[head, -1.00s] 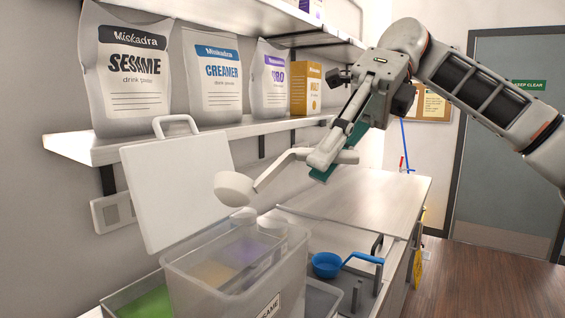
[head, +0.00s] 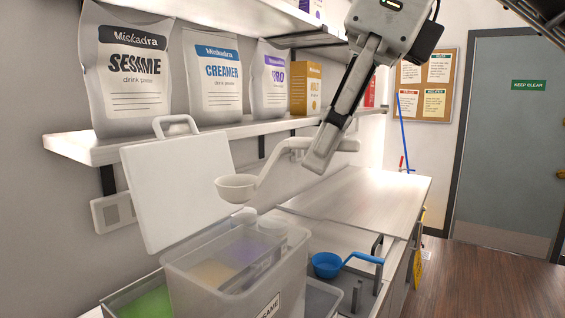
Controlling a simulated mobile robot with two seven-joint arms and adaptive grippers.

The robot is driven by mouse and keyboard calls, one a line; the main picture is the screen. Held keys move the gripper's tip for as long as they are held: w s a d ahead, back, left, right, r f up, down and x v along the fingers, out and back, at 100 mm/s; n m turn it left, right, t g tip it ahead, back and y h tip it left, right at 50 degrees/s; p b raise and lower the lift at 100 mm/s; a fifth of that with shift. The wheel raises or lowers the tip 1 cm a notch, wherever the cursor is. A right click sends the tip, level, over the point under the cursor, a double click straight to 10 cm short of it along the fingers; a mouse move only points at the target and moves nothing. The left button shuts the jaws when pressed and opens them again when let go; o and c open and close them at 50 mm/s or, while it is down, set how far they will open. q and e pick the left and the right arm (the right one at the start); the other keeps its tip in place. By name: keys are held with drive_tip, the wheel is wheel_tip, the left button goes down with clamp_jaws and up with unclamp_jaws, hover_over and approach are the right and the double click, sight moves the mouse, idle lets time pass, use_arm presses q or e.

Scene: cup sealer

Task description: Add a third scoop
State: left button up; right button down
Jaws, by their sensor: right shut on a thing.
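My right gripper (head: 322,158) is shut on the handle of a white scoop (head: 238,188). The scoop's bowl hangs above the open clear container, roughly level, with its rim facing up. I cannot tell whether there is powder in the bowl. The clear container (head: 222,285) bears a label ending in "SAME", and its white lid (head: 178,187) stands open behind it. Whitish, tan and purple areas show in or through the container. My left gripper is not in view.
A blue scoop (head: 327,264) rests to the right of the container. Sesame (head: 128,70), creamer (head: 212,75) and purple-labelled (head: 270,80) bags stand on the shelf (head: 90,150) with a yellow box (head: 305,88). The counter (head: 350,200) behind is clear.

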idle(0.4)
drive_tip(key=shift+s+d+r+p, duration=0.2)
drive_tip(key=shift+d+r+p, duration=0.25)
drive_tip(key=shift+d+p, duration=0.05)
drive_tip(key=d+r+p, duration=0.1)
drive_tip(key=d, duration=0.1)
drive_tip(key=s+d+r+p, duration=0.1)
drive_tip(key=shift+s+d, duration=0.1)
drive_tip(key=shift+d, duration=0.25)
